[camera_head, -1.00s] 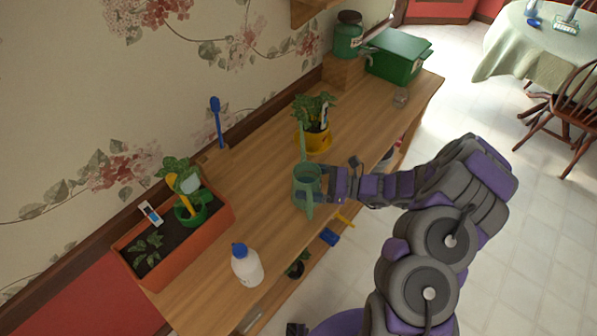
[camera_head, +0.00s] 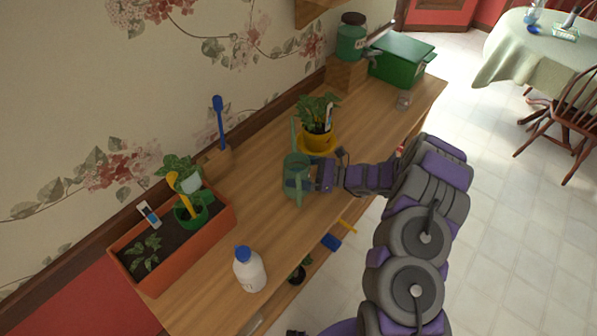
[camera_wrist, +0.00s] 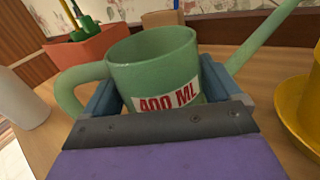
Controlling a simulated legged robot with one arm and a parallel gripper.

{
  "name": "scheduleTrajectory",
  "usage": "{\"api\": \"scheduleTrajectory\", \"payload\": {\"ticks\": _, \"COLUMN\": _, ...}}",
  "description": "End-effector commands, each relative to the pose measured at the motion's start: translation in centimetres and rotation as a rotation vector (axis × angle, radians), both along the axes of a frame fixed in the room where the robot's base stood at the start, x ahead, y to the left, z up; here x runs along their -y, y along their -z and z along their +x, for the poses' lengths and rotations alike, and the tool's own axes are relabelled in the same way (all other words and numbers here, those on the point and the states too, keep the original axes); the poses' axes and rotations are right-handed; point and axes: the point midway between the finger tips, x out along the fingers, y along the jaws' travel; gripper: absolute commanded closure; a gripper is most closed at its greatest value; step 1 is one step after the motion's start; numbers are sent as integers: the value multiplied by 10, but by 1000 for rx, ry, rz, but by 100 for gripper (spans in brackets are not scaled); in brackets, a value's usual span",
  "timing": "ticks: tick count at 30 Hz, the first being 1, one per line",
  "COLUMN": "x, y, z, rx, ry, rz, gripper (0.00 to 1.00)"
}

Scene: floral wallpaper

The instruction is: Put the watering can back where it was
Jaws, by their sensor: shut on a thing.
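The green watering can (camera_head: 295,168) is at the middle of the wooden table, upright. In the wrist view the can (camera_wrist: 155,62) fills the middle, with a red "400 ML" label facing me, its handle at left and its spout rising at right. My gripper (camera_head: 304,180) is shut on the can's body from the right side. In the wrist view my gripper's blue fingers (camera_wrist: 160,90) lie on both sides of the body. I cannot tell whether the can's base touches the table.
A yellow pot with a plant (camera_head: 318,138) stands close behind the can. An orange planter (camera_head: 185,262) is at left, and a white bottle with a blue cap (camera_head: 249,270) is at the front. A green box (camera_head: 402,60) and a jar (camera_head: 351,38) stand at the far end. Table between can and planter is clear.

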Motion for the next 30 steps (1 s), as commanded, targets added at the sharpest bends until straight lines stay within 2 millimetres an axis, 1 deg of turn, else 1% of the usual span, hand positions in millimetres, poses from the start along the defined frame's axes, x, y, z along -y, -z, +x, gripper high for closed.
{"api": "scheduleTrajectory", "payload": {"ticks": 1, "x": 0, "y": 0, "z": 0, "rx": 0, "ry": 0, "rz": 0, "gripper": 60}}
{"api": "scheduleTrajectory", "payload": {"ticks": 2, "x": 1, "y": 0, "z": 0, "rx": -1, "ry": 0, "rz": 0, "gripper": 7}}
{"api": "scheduleTrajectory", "payload": {"ticks": 4, "x": 2, "y": 0, "z": 0, "rx": -1, "ry": 0, "rz": 1, "gripper": 0}}
{"api": "scheduleTrajectory", "payload": {"ticks": 11, "x": 1, "y": 0, "z": 0, "rx": -1, "ry": 0, "rz": 0, "gripper": 0}}
{"api": "scheduleTrajectory", "payload": {"ticks": 14, "x": 6, "y": -1, "z": 0, "rx": -1, "ry": 1, "rz": -1, "gripper": 0}}
{"api": "scheduleTrajectory", "payload": {"ticks": 16, "x": 13, "y": -1, "z": -1, "rx": -1, "ry": 3, "rz": -1, "gripper": 0}}
{"api": "scheduleTrajectory", "payload": {"ticks": 20, "x": 36, "y": -1, "z": -3, "rx": -2, "ry": 6, "rz": -2, "gripper": 0}}
{"api": "scheduleTrajectory", "payload": {"ticks": 27, "x": 86, "y": -2, "z": -9, "rx": 1, "ry": 4, "rz": -1, "gripper": 0}}
{"api": "scheduleTrajectory", "payload": {"ticks": 30, "x": 101, "y": -1, "z": -11, "rx": -1, "ry": 4, "rz": -3, "gripper": 0}}
